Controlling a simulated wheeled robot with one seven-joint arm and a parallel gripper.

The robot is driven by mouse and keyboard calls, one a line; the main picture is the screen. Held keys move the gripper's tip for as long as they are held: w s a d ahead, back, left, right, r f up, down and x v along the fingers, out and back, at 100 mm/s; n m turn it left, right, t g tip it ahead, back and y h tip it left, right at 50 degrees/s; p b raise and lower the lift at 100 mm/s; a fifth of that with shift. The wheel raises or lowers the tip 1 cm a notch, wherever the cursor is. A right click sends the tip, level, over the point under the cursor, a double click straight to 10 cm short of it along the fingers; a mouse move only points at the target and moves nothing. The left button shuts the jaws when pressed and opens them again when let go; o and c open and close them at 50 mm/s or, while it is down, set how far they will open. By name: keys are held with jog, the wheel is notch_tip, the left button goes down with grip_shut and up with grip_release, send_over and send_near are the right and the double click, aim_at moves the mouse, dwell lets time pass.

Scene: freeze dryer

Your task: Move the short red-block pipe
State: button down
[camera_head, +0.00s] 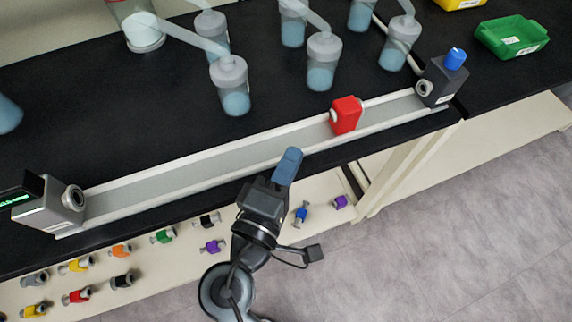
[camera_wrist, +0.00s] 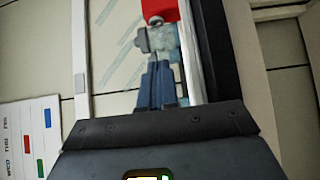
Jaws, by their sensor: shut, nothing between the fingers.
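A red block (camera_head: 346,115) with a short pale pipe end on its left side sits in the long rail, towards the rail's right end. In the wrist view the red block (camera_wrist: 161,9) is at the top edge, partly cut off, with a grey pipe end (camera_wrist: 152,39) below it. My gripper (camera_head: 292,154) is over the rail's front edge, left of the red block. Its blue-grey fingers are together and empty. In the wrist view the fingertips (camera_wrist: 159,68) point at the pipe end; contact is unclear. Another red-block pipe (camera_head: 77,296) lies on the lower shelf.
The rail (camera_head: 210,170) runs between a grey end unit with a display (camera_head: 55,200) and a blue-knobbed end unit (camera_head: 440,78). Several flasks with blue liquid (camera_head: 231,88) stand behind it. A green bin (camera_head: 512,37) is at back right. Several coloured pipes lie on the lower shelf.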

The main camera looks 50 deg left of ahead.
aim_at(387, 122)
jog(key=p+x, duration=0.1)
jog(key=x, duration=0.4)
jog(key=shift+w+a+r, duration=0.1)
jog(key=shift+w+r, duration=0.05)
jog(key=shift+w, duration=0.05)
jog(key=w, duration=0.1)
jog(key=w+d+p, duration=0.1)
jog(key=w, duration=0.1)
jog(key=shift+d, duration=0.15)
jog(key=shift+w+d, duration=0.15)
jog(key=shift+w, duration=0.25)
jog(key=shift+w+d, duration=0.1)
jog(key=shift+w, duration=0.1)
jog(key=w+d, duration=0.1)
jog(key=w, duration=0.3)
jog(key=w+d+b, duration=0.1)
jog(key=w+d, duration=0.1)
jog(key=w, duration=0.2)
jog(key=w+d, duration=0.2)
jog(key=w, duration=0.3)
jog(key=shift+d+b, duration=0.2)
jog(key=shift+b, duration=0.2)
